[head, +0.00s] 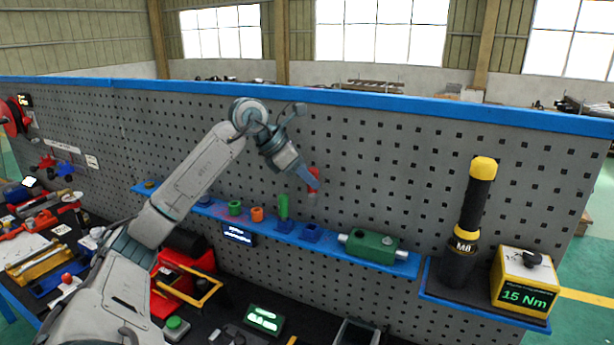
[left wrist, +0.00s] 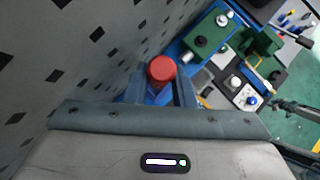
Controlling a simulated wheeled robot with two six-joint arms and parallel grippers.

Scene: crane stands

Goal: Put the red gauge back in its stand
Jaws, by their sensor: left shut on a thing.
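My left gripper (head: 308,183) is shut on the red gauge (head: 314,174) and holds it in the air in front of the pegboard, above the blue shelf. In the left wrist view the round red top of the gauge (left wrist: 161,69) shows between the fingers (left wrist: 160,92). On the shelf below, a blue stand (head: 311,233) looks empty. Left of it, a green gauge (head: 283,206) stands upright in another blue stand (head: 284,226). The gauge's lower end is hard to make out. My right gripper is in neither view.
The blue shelf (head: 330,250) also carries an orange ring (head: 257,214), a green ring (head: 235,208) and a green block (head: 373,246) with a metal bar. A black-yellow tool (head: 472,200) and a yellow torque box (head: 523,282) stand at right. The pegboard (head: 400,150) is close behind.

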